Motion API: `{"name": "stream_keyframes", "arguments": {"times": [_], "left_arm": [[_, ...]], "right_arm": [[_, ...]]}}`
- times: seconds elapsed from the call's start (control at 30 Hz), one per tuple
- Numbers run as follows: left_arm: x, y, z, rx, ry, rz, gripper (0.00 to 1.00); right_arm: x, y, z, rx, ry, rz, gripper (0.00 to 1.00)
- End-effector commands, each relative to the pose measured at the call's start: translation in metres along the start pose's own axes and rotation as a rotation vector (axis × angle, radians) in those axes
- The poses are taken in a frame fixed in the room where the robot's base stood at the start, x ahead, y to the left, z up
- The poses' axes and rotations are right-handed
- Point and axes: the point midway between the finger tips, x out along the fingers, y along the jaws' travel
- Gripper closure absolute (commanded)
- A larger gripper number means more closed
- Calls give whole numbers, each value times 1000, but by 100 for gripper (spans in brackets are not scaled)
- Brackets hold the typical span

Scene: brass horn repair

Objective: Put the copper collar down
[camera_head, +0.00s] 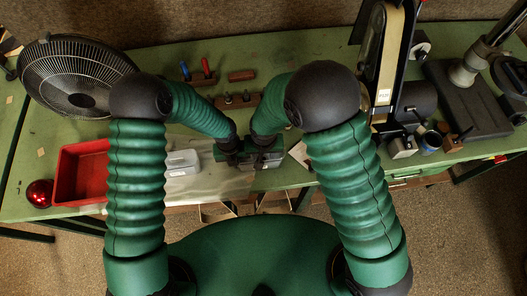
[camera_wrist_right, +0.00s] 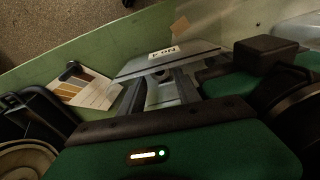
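My right gripper (camera_head: 264,160) is low over the front middle of the green bench, close beside my left gripper (camera_head: 232,158). In the right wrist view the two grey fingers of my right gripper (camera_wrist_right: 162,92) stand apart and point at a grey metal block with a white label (camera_wrist_right: 163,52). A small greyish rounded shape shows between the fingers; I cannot tell whether it is held or lies behind them. I cannot make out a copper-coloured collar in either view. The left fingertips are too small and covered to read.
A clear container (camera_head: 182,162) lies near the grippers. A belt machine (camera_head: 385,70) and a dark stand (camera_head: 465,100) fill the right. A card (camera_wrist_right: 85,87) lies on the bench.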

Motion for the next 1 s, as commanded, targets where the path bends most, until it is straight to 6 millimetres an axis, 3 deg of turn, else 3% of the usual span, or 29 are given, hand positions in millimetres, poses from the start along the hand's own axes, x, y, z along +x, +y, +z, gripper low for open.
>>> {"name": "stream_keyframes", "arguments": {"times": [0.33,0.73,0.87,1.0], "left_arm": [[0,0,0,0,0,0,100],[0,0,0,0,0,0,100],[0,0,0,0,0,-1,100],[0,0,1,0,0,-1,100]], "right_arm": [[-9,0,-2,0,3,-1,61],[-108,0,-3,0,5,-2,61],[-126,0,-2,0,1,-1,61],[-132,0,-2,0,-1,0,61]]}}
